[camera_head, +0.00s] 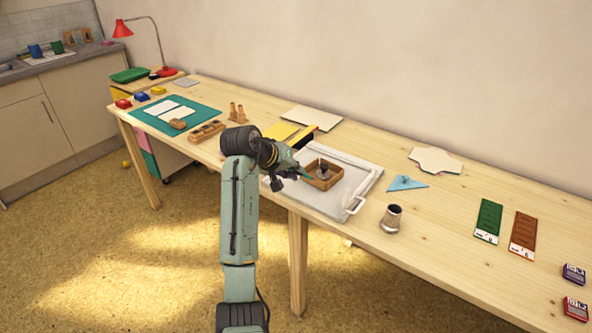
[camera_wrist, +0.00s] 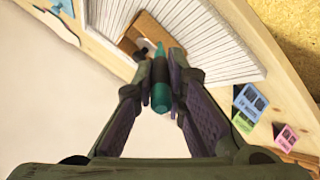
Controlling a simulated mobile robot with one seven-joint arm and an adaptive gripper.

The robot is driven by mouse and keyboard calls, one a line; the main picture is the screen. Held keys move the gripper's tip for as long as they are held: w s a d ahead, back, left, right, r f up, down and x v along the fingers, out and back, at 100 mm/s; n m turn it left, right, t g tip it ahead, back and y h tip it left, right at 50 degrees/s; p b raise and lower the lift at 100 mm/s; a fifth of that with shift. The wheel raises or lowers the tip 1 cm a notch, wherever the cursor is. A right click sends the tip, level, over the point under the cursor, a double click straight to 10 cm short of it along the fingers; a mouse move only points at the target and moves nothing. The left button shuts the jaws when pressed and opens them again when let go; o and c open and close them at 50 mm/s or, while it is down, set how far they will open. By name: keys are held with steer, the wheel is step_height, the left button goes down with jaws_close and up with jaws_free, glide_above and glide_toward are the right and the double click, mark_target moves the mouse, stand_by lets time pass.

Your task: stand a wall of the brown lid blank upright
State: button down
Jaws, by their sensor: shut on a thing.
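The brown lid blank (camera_head: 311,181) lies on a pale board (camera_head: 337,208) at the middle of the table, with walls visible around its base. A dark knobbed weight (camera_head: 323,172) stands on it. In the wrist view a part of the brown blank (camera_wrist: 143,29) shows beyond the fingertips. My gripper (camera_head: 299,177) is at the blank's left side. In the wrist view my gripper (camera_wrist: 162,88) is shut on a teal, pen-like tool (camera_wrist: 162,95), whose tip points toward the blank. I cannot tell whether the tip touches a wall.
A metal cup (camera_head: 391,219) stands right of the board. A blue triangular piece (camera_head: 405,183) and a white cut sheet (camera_head: 435,160) lie farther right. Wooden blocks (camera_head: 207,131) and a green mat (camera_head: 175,115) are to the left. Bare table lies between the cup and the green strip (camera_head: 488,220).

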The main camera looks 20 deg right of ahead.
steer(key=shift+s+a+r, duration=0.35)
steer(key=shift+a, duration=0.15)
steer(key=shift+s+a+r, duration=0.15)
steer(key=shift+a+r, duration=0.05)
steer(key=shift+r, duration=1.65)
steer(key=shift+s+a+r, duration=0.1)
steer(key=shift+a+r, duration=0.05)
steer(key=shift+r, duration=1.65)
